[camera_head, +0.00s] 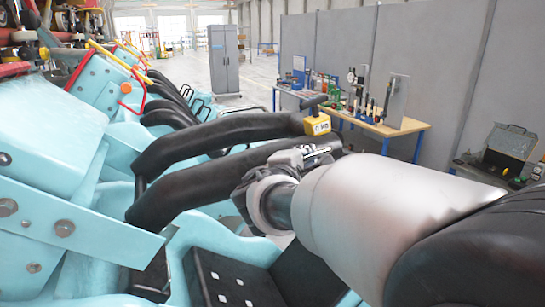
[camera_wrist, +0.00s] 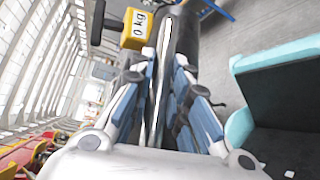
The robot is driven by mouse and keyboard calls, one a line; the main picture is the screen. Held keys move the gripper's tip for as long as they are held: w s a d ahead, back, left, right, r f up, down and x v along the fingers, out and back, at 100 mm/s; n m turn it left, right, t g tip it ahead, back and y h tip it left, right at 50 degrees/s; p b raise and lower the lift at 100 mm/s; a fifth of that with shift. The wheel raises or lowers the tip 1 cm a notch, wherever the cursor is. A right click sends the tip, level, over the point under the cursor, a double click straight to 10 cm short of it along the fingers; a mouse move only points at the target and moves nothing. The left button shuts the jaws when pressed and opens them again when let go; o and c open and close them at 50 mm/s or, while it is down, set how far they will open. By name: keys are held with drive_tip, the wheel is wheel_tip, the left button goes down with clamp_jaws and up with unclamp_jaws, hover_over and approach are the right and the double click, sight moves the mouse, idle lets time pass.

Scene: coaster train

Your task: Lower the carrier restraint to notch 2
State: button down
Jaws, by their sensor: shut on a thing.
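The carrier restraint (camera_head: 185,189) is a thick black padded frame with two long arms, reaching forward over a light blue seat row. It stands raised above the seats. A yellow box (camera_head: 318,124) sits near its front end; in the wrist view the yellow box (camera_wrist: 138,29) reads "0 kg". My gripper (camera_head: 318,156) is at the front end of the nearer arm. In the wrist view my gripper (camera_wrist: 166,72) has its fingers on both sides of the dark restraint bar (camera_wrist: 180,35), shut on it. The gripper and arm hide part of the bar's front. No notch marks are readable.
Black seat pads (camera_head: 225,281) and light blue shells lie below the restraint. More seats with restraints run toward the back left. A workbench (camera_head: 380,127) with tools stands at the right, beside grey partitions. A grey cabinet (camera_head: 224,60) stands farther back. Open floor lies beyond the train.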

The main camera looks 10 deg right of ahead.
drive_tip(key=shift+f, duration=0.1)
idle(0.4)
wheel_tip(320, 180, down, 22)
drive_tip(key=d+m+g+y+b, duration=0.2)
drive_tip(key=m+g+y+b, duration=0.1)
drive_tip(key=b, duration=1.1)
drive_tip(key=shift+w+f+b, duration=0.15)
drive_tip(key=shift+w+b, duration=0.15)
drive_tip(key=c, duration=1.5)
unclamp_jaws()
drive_tip(key=shift+c, duration=0.2)
drive_tip(key=shift+r, duration=0.2)
